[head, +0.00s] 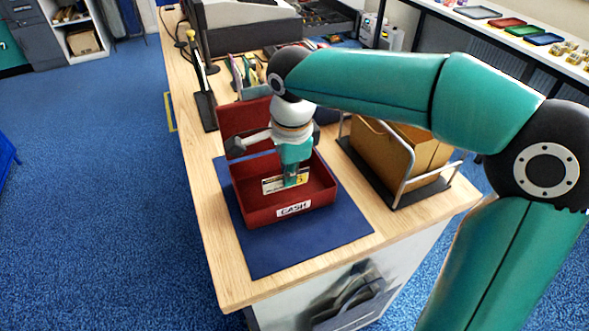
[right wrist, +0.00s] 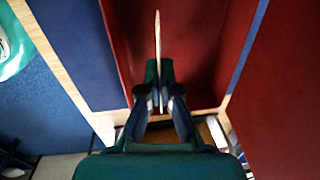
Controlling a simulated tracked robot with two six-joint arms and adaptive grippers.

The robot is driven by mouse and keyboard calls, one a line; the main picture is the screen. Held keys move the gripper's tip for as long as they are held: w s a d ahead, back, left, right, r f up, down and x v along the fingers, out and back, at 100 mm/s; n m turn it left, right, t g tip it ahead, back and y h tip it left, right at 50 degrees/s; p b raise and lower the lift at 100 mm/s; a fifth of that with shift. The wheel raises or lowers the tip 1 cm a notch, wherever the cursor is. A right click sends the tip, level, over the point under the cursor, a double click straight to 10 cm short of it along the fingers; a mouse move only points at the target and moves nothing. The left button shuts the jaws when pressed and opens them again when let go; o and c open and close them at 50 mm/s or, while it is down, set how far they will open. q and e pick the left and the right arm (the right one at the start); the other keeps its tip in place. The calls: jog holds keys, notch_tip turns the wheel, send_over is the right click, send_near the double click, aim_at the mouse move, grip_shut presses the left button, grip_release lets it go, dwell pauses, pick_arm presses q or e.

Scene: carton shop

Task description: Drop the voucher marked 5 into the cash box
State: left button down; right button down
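The red cash box (head: 252,213) stands open on the counter with a white CASH label on its front and its lid (head: 236,120) raised at the back. My right gripper (head: 291,178) reaches down over the box from above. It is shut on a pale voucher (head: 272,185), held upright across the box opening; a figure at its right end looks like a 5. In the right wrist view the voucher (right wrist: 157,45) is edge-on between the fingertips (right wrist: 159,98), with the box's red inside (right wrist: 205,55) behind. Whether the voucher touches the box floor cannot be told. My left gripper is out of view.
A blue mat (head: 263,257) lies under the box on the wooden counter (head: 232,290). A wire rack (head: 398,190) with brown cartons (head: 425,152) stands close on the right. Upright cards or folders (head: 248,75) stand behind the box.

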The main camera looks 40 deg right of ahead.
jog(key=c, duration=1.2)
grip_release()
jog(key=shift+c, duration=0.2)
notch_tip(320, 180, up, 12)
jog(key=s, duration=0.1)
jog(key=shift+s+a, duration=0.15)
jog(key=shift+a, duration=0.05)
jog(key=shift+f, duration=0.15)
